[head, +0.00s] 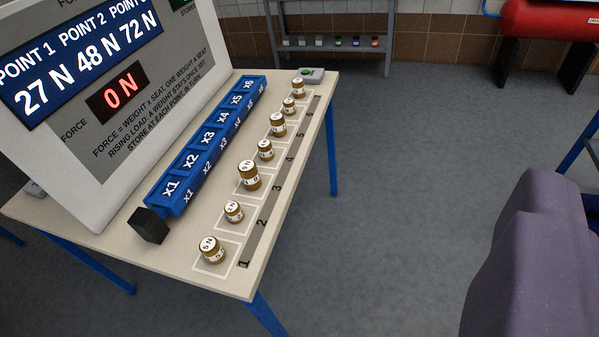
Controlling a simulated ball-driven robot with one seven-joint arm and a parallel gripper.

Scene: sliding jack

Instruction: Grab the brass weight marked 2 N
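Several brass weights with white labelled tops stand upright in a row of white-outlined squares along the right side of the table. The front weight (211,250) seems to read 5 N. A smaller weight (233,211) stands behind it by the strip number 2; its label is too small to read surely. A large weight (248,175) and a smaller one (265,150) follow. Farther back are three more weights, the middle one (289,105) small. I cannot tell which is marked 2 N. My gripper's fingers are not in view; a purple-grey part of mine fills the lower right.
A blue rack (158,205) with seats x1 to x6 lies left of the weights, a black block (149,226) at its front end. A panel (150,110) reading 0 N stands behind. A green button (310,74) sits at the table's far end. Open floor (420,170) lies right.

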